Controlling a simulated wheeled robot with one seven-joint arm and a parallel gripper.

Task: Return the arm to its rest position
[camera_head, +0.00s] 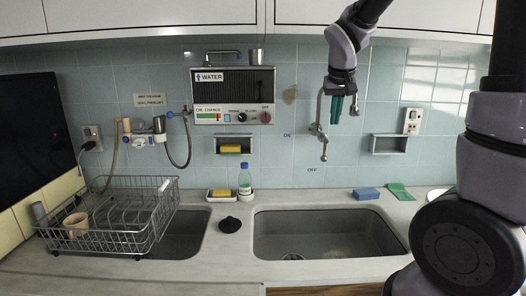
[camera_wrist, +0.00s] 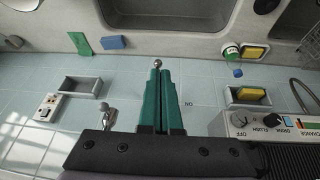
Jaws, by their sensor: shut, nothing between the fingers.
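My gripper (camera_head: 345,106) hangs from my arm in front of the tiled wall, in the upper right half of the head view. Its two green fingers point down and are closed together with nothing between them. In the wrist view the green fingers (camera_wrist: 158,100) lie side by side, reaching toward the sink. A metal faucet lever (camera_head: 322,130) on the wall shows just left of the fingers in the head view. It also shows beside the finger base in the wrist view (camera_wrist: 107,114). I cannot tell whether the gripper touches it.
Below is a large sink (camera_head: 325,235). A wire dish rack (camera_head: 110,215) holding a cup stands at the left. A blue sponge (camera_head: 366,193) and a green cloth (camera_head: 401,192) lie on the counter behind the sink. A water panel (camera_head: 233,95) and wall cabinets (camera_head: 150,12) are nearby.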

